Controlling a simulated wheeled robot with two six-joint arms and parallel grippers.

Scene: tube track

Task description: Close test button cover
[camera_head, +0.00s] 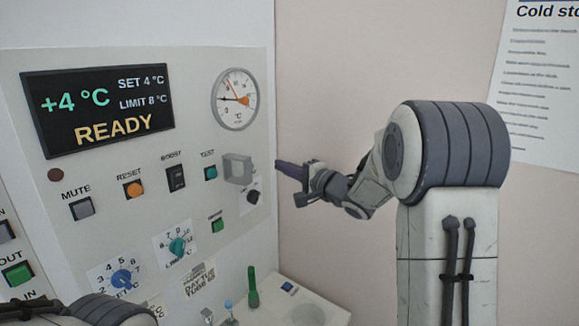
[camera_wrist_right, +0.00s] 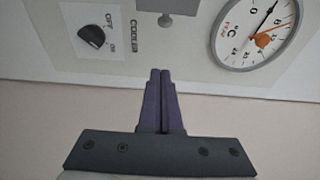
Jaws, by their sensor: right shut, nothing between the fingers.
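The teal TEST button (camera_head: 210,173) is on the panel and stands uncovered. Its grey frame-like cover (camera_head: 238,169) stands swung out from the panel, just right of the button. In the right wrist view a grey part, seemingly the cover (camera_wrist_right: 180,6), is cut by the top edge. My right gripper (camera_head: 277,166) is shut and empty, to the right of the cover and apparently apart from it. Its purple fingers (camera_wrist_right: 160,72) are together in the wrist view. Part of my left arm shows at the lower left; its gripper is out of view.
The panel (camera_head: 130,225) also bears a READY display (camera_head: 98,108), a round gauge (camera_head: 235,99), a black COOLER knob (camera_head: 252,196), a green button (camera_head: 217,226) and the BOOST switch (camera_head: 176,179). A green tube (camera_head: 252,287) stands below. A beige wall is behind my right arm.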

